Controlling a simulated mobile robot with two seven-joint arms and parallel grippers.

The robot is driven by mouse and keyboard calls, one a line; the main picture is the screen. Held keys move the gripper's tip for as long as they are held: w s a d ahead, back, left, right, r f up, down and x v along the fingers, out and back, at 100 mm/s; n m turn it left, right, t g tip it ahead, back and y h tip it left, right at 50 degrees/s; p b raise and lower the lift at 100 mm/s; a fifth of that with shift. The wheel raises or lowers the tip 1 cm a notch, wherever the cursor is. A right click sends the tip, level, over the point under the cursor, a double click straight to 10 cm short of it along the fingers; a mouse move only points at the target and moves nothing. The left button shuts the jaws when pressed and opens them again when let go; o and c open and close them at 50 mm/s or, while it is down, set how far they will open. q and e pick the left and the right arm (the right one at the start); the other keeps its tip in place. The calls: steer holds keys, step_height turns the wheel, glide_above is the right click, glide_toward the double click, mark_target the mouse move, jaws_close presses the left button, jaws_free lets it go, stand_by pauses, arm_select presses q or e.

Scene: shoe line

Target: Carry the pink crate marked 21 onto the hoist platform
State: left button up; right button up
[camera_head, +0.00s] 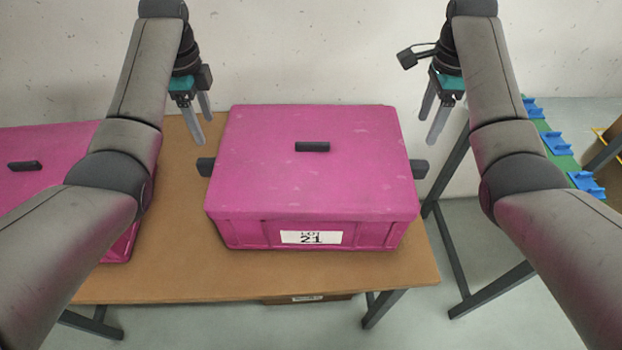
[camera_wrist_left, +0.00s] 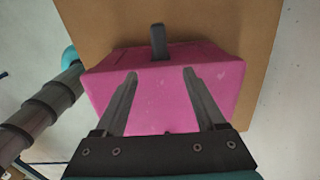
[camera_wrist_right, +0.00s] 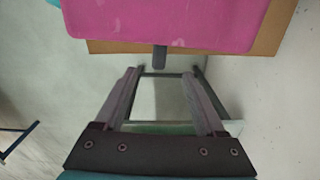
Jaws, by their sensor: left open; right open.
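The pink crate marked 21 (camera_head: 305,180) stands lidded on the brown table, label facing me. Dark handles stick out from its left side (camera_head: 205,167) and right side (camera_head: 419,169). My left gripper (camera_head: 200,128) is open and empty, raised near the back left corner. The left wrist view shows the crate (camera_wrist_left: 165,108) with a side handle (camera_wrist_left: 158,42) beyond the fingertips. My right gripper (camera_head: 431,130) is open and empty off the back right corner. The right wrist view shows the crate (camera_wrist_right: 165,20) and right handle (camera_wrist_right: 160,57) beyond its fingers. I cannot identify the hoist platform.
Another pink crate (camera_head: 50,145) stands on the table (camera_head: 200,278) at the left, partly behind my left arm. A pale wall is behind. At the right is a green surface (camera_head: 560,150) with blue fixtures (camera_head: 558,143) and dark legs. Floor shows in front of the table.

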mark_target(413, 162)
arm_select(q)
steer(key=shift+s, duration=0.1)
steer(key=shift+f, duration=0.1)
arm_select(e)
steer(key=shift+f, duration=0.1)
arm_select(q)
steer(key=shift+f, duration=0.95)
step_height(413, 162, down, 13)
steer(key=shift+f, duration=0.1)
arm_select(e)
step_height(413, 162, down, 15)
arm_select(q)
steer(key=shift+c, duration=0.2)
arm_select(e)
steer(key=shift+c, duration=0.2)
arm_select(q)
jaws_close()
arm_select(e)
jaws_close()
